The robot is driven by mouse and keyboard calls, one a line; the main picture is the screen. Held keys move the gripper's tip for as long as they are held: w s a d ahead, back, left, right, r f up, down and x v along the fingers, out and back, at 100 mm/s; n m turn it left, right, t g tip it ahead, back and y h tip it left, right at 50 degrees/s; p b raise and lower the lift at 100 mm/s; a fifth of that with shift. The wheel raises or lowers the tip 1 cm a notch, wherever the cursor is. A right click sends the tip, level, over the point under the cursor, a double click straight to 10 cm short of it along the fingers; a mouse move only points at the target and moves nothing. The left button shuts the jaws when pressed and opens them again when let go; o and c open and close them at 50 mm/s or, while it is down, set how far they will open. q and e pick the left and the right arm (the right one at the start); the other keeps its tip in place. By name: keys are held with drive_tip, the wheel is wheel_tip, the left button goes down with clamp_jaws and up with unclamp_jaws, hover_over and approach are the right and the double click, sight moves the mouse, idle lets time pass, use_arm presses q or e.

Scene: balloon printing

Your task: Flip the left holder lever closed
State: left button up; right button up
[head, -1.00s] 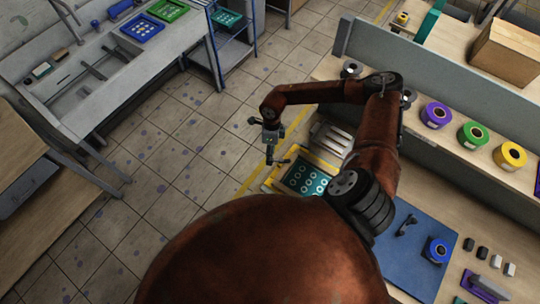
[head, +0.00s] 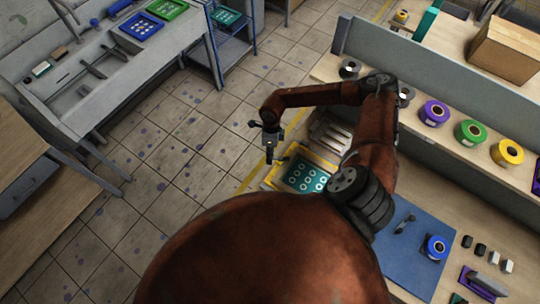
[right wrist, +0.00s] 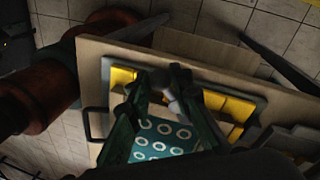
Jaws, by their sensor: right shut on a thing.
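The yellow holder (head: 270,181) with a teal plate of white rings (head: 306,179) sits at the left end of the right-hand bench. In the right wrist view, the yellow holder (right wrist: 236,109) and teal plate (right wrist: 160,140) lie beyond the fingers. My right gripper (head: 270,157) is at the holder's far left corner. In the right wrist view, my right gripper (right wrist: 163,95) is shut on a small grey piece, apparently the left holder lever (right wrist: 168,88). The fingers hide part of it, so its exact angle is unclear. My left gripper is not in view.
Purple (head: 434,113), green (head: 470,132) and yellow (head: 507,153) rolls stand on the bench's rear shelf. A blue mat (head: 408,262) bears a blue roll (head: 436,249). A cardboard box (head: 506,55) is behind.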

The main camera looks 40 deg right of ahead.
drive_tip(key=shift+w+d+m, duration=0.1)
drive_tip(key=shift+d+m, duration=0.05)
drive_tip(key=shift+m, duration=0.15)
clamp_jaws()
drive_tip(key=shift+w+d+m+t+y+b, duration=0.1)
drive_tip(key=shift+w+d+m+t+b, duration=0.25)
drive_tip(key=shift+m, duration=0.8)
drive_tip(key=shift+w+d+m+t+y+b, duration=0.15)
drive_tip(key=shift+d+m, duration=0.3)
drive_tip(key=shift+m, duration=0.75)
drive_tip(key=shift+w+d+m+t+y+b, duration=0.15)
drive_tip(key=shift+w+d+m+t, duration=0.2)
drive_tip(key=shift+m, duration=0.8)
drive_tip(key=shift+s, duration=0.1)
drive_tip(key=o, duration=0.9)
unclamp_jaws()
drive_tip(key=shift+o, duration=0.2)
drive_tip(key=v, duration=1.2)
drive_tip(key=shift+a, duration=0.1)
